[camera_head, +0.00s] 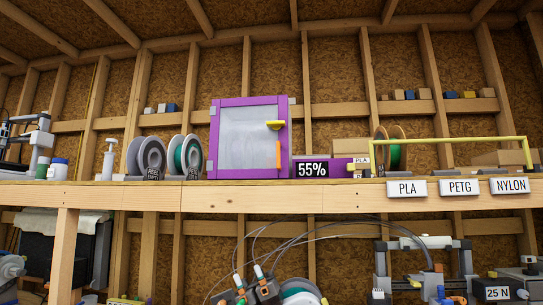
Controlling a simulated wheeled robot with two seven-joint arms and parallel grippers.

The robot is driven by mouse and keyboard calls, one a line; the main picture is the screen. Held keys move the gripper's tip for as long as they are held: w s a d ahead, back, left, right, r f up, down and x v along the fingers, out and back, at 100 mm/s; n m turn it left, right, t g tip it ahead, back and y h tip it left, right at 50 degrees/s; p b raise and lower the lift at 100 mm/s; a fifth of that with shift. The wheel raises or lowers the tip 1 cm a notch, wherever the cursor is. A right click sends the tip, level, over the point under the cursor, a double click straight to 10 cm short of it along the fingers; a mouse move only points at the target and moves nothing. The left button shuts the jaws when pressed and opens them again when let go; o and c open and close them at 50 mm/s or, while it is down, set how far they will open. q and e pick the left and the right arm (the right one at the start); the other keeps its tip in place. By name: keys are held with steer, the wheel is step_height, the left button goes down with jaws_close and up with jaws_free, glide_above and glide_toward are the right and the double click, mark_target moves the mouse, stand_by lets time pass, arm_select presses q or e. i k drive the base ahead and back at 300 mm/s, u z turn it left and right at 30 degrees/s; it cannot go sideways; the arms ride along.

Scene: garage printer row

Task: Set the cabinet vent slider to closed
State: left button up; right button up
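A purple-framed cabinet (213,150) with a cloudy see-through door (243,135) stands on the wooden shelf, left of the middle. The door looks shut. A yellow piece (275,125) sits at the door's upper right, and an upright orange bar (278,154) is below it. I cannot tell which part is the vent slider or how it is set. A purple unit (338,169) with a black display reading 55% (312,169) adjoins the cabinet on the right. Neither of my grippers is in view.
The shelf edge (150,198) runs across the view. Filament spools (151,157) and a white pump bottle (109,158) stand left of the cabinet. A yellow rail (450,140) and PLA, PETG and NYLON signs (406,188) are at right. Tubes and equipment (265,285) fill the space below.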

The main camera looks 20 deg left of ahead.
mark_target(351, 167)
steer(key=z, duration=0.45)
steer(key=k, duration=0.6)
steer(key=z, duration=0.85)
steer(key=i, duration=0.95)
steer(key=u, duration=0.35)
